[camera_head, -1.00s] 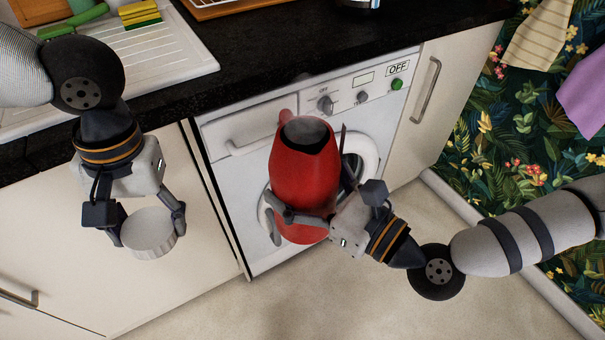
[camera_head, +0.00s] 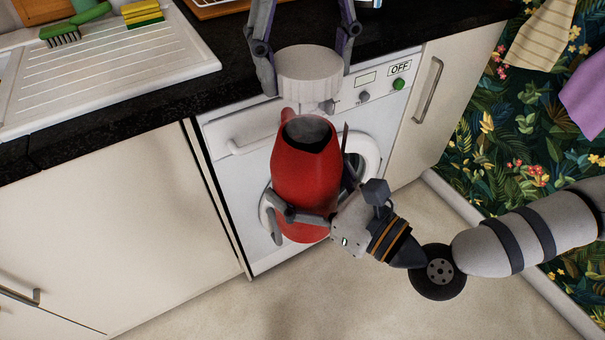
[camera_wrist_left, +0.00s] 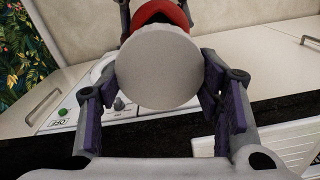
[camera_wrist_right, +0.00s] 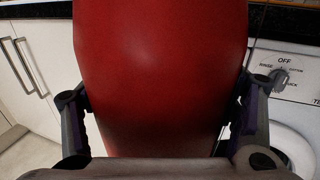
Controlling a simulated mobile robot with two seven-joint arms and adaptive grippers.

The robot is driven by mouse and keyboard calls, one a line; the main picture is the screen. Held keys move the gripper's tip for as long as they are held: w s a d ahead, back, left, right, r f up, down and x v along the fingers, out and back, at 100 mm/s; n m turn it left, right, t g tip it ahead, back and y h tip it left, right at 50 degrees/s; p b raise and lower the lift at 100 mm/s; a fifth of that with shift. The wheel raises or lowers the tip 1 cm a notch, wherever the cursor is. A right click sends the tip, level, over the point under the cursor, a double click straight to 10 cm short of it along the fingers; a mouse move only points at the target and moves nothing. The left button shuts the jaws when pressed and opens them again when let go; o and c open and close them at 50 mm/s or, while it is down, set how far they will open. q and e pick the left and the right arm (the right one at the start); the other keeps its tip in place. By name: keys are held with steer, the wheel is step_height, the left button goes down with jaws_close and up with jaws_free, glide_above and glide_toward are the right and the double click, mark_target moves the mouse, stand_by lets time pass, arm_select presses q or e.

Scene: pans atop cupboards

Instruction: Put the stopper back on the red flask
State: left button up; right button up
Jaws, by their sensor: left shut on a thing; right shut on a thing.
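The red flask (camera_head: 305,180) is upright in the air in front of the washing machine, its dark mouth open at the top. My right gripper (camera_head: 303,218) is shut on its lower body; the red wall also fills the right wrist view (camera_wrist_right: 160,75). The white round stopper (camera_head: 308,72) is above the flask's mouth, apart from it in the head view. My left gripper (camera_head: 308,70) comes from the top of the picture and is shut on the stopper. In the left wrist view the stopper's flat top (camera_wrist_left: 158,68) hides most of the flask (camera_wrist_left: 160,14).
The white washing machine (camera_head: 235,125) stands behind the flask under the black worktop (camera_head: 225,45). A draining board (camera_head: 120,65) with a green brush (camera_head: 75,28) and a sponge (camera_head: 142,14) lies at the upper left. The floor (camera_head: 270,300) is clear.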

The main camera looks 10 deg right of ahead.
mark_target(300, 169)
steer(key=shift+r, duration=0.1)
arm_select(q)
steer(key=shift+f, duration=1.95)
steer(key=shift+s, duration=0.1)
steer(key=shift+f, duration=0.9)
steer(key=shift+f, duration=0.55)
